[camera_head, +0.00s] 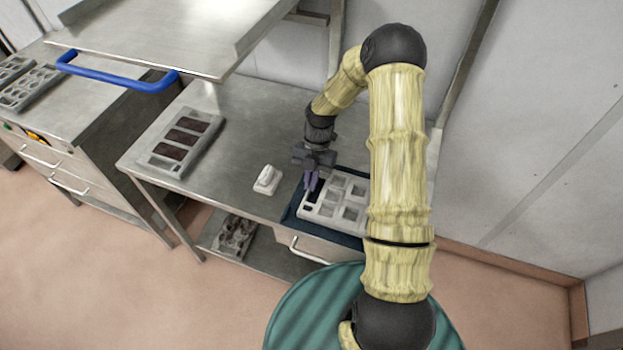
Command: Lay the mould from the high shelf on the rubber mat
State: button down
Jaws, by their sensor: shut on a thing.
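A light grey mould (335,201) with several square cavities lies over the dark blue rubber mat (346,239) on the steel table. Mat shows along its left and front edges. The mould looks flat and at or very near the mat; I cannot tell if it touches all over. My gripper (311,184) points down at the mould's left end, its purple fingers shut on that edge. My arm hides the mould's right side. The high shelf (170,32) at the upper left shows a bare top.
A small white block (267,180) stands just left of the mat. Another mould (235,237) is on the lower shelf. A blue handle (118,78) is at the left.

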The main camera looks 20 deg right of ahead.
jog(key=c, duration=1.6)
grip_release()
jog(key=shift+w+r, duration=0.1)
jog(key=b+v, duration=0.3)
jog(key=v, duration=0.9)
